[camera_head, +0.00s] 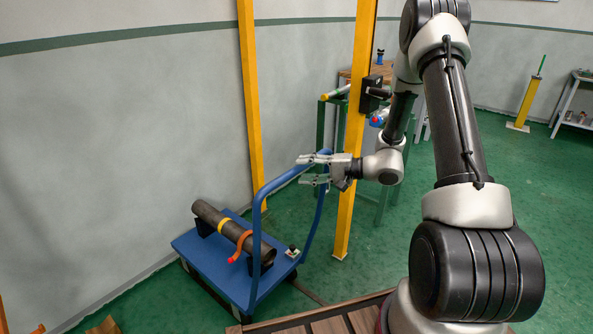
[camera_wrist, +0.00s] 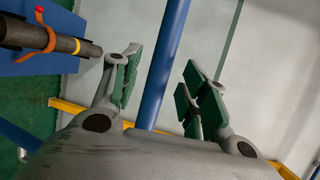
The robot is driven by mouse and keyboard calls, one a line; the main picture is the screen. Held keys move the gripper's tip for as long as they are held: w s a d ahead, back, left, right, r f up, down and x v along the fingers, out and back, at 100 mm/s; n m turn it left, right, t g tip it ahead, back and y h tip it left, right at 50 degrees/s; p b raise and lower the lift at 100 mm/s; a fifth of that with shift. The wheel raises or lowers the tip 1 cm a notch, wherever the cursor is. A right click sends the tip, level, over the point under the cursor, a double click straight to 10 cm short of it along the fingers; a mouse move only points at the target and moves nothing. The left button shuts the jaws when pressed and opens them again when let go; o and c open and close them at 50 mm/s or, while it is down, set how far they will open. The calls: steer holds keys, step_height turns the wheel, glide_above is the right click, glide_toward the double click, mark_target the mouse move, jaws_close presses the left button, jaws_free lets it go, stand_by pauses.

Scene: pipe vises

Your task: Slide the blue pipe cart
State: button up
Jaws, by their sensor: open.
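The blue pipe cart (camera_head: 200,258) stands on the green floor beside the grey wall. A dark pipe (camera_head: 211,216) with a yellow band lies on its deck, with an orange strap (camera_head: 240,246) over it. The cart's blue handle (camera_head: 257,235) rises at the near right side. My gripper (camera_head: 306,170) is open at the handle's top bar. In the wrist view the bar (camera_wrist: 166,62) runs between my green-padded fingers (camera_wrist: 160,78), with gaps visible on both sides. The pipe (camera_wrist: 30,36) shows there at upper left. Part of the bar is hidden behind my gripper.
Two yellow posts stand near the cart: one behind it (camera_head: 251,100) and one right of the handle (camera_head: 345,215), close to my wrist. A wooden-topped bench (camera_head: 360,72) stands behind. A wooden slatted surface (camera_head: 330,322) lies in front. Green floor is free at right.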

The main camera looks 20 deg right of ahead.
mark_target(302, 169)
steer(key=shift+x, duration=1.55)
jaws_close()
steer(key=shift+s+d+f, duration=0.1)
